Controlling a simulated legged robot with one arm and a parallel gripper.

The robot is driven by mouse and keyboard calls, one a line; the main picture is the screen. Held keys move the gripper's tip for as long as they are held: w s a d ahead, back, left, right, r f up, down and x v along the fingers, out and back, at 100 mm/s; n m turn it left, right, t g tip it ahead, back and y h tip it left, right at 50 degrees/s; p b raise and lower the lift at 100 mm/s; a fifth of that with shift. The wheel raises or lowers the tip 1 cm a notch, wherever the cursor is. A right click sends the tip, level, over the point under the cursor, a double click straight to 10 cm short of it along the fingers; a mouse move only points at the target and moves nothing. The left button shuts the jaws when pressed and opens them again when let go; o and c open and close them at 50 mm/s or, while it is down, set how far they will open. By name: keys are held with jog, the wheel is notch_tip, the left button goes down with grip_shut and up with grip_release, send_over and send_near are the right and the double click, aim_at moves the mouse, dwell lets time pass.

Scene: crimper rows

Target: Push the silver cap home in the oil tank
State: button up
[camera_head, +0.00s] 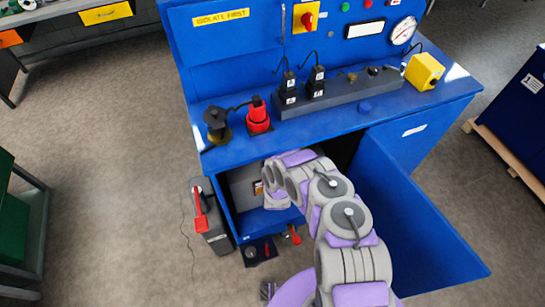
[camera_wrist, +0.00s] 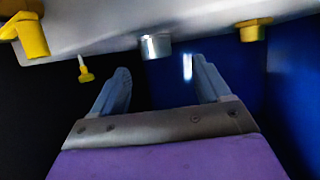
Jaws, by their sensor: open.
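In the wrist view, a light grey metal body (camera_wrist: 200,28), which looks like the oil tank, spans the top of the picture. A short silver cap (camera_wrist: 155,46) sticks out from its lower edge, near the middle. My gripper (camera_wrist: 160,66) is open and empty, with its two blue-grey fingers apart. The cap shows beyond the fingertips, between them and slightly toward the left; I see no contact. In the head view my arm reaches into the open blue cabinet, where part of a light grey surface (camera_head: 243,188) shows. The cap and fingertips are not clear there.
Yellow fittings (camera_wrist: 32,38) (camera_wrist: 252,30) flank the cap, and a small yellow piece (camera_wrist: 86,72) hangs at left. The open cabinet door (camera_head: 415,225) stands right of my arm. A grey box with a red handle (camera_head: 210,215) stands left of the cabinet.

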jog(key=shift+w+d+f, duration=0.15)
jog(key=shift+w+f, duration=0.15)
jog(key=shift+w, duration=0.3)
jog(key=shift+b+x, duration=0.55)
jog(key=shift+x, duration=1.4)
jog(key=shift+d+r, duration=0.1)
jog(key=shift+c, duration=0.4)
jog(key=c, duration=1)
jog(key=shift+c, duration=0.3)
jog(key=shift+r, duration=0.15)
